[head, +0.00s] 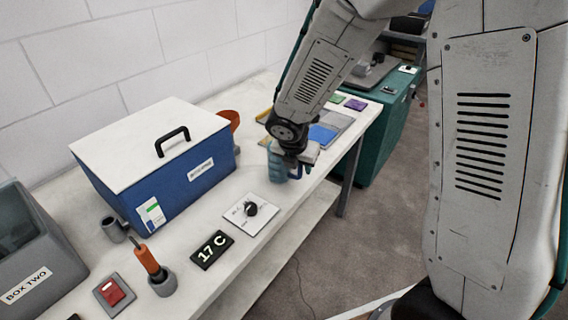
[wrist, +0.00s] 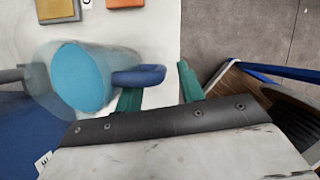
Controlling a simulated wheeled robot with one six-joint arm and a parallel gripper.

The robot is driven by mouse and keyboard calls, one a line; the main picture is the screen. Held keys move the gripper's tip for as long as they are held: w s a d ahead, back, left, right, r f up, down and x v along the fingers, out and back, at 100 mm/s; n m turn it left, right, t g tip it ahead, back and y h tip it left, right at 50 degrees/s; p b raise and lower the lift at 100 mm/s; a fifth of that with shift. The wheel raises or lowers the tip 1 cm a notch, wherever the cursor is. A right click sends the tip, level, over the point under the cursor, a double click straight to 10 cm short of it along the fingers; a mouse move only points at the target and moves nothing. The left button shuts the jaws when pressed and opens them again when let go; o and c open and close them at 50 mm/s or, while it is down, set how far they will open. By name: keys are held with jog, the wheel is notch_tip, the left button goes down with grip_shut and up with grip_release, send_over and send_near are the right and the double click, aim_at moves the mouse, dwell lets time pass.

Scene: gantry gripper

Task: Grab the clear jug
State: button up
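The clear jug (head: 277,163) stands on the white table in the head view, partly covered by my wrist. In the wrist view the jug (wrist: 82,80) is a see-through cylinder with a light blue inside and a darker blue handle (wrist: 138,75) pointing right. My gripper (wrist: 160,82) has two green fingers with a clear gap between them. The handle overlaps the left finger's tip and reaches part way into the gap; whether they touch I cannot tell. The right finger is apart from the handle. In the head view my gripper (head: 298,165) is beside the jug, its fingers mostly hidden.
A blue box with a white lid (head: 150,150) stands left of the jug. A white plate with a black knob (head: 251,209) and a "17 C" display (head: 212,250) lie nearer. Coloured flat pieces (head: 330,128) lie beyond. The table's edge is close on the right.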

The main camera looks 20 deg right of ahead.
jog(key=shift+f, duration=0.25)
grip_shut()
jog(key=shift+w, duration=0.1)
jog(key=shift+r, duration=0.15)
